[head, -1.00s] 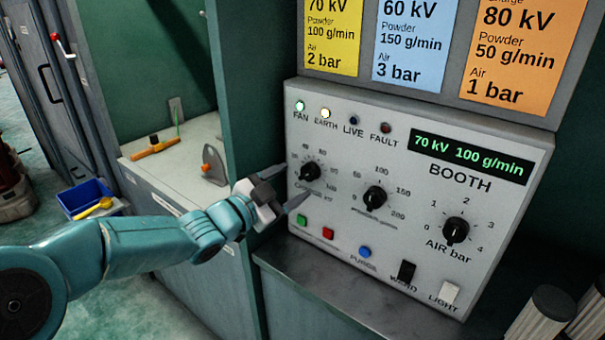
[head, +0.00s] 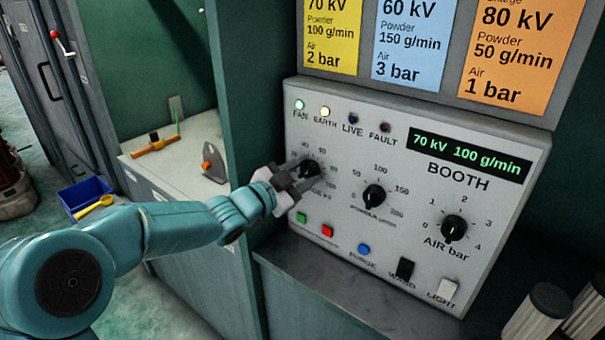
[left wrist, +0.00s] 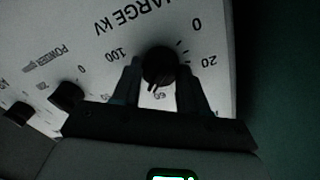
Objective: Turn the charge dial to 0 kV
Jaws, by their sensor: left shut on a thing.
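The charge dial (head: 308,168) is a black knob at the left of the white booth panel (head: 400,240). It also shows in the left wrist view (left wrist: 159,64), upside down, with its pointer mark toward the area by the 60. My left gripper (head: 303,168) is shut on the charge dial, one finger on each side of the knob, and hides part of its scale. The display (head: 470,157) reads 70 kV and 100 g/min. My right gripper is in neither view.
The powder dial (head: 374,196) and air dial (head: 453,228) sit to the right. Green (head: 301,217), red (head: 327,230) and blue (head: 364,249) buttons lie below. A grey ledge (head: 320,285) runs under the panel. The green wall edge (head: 236,120) stands close at left.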

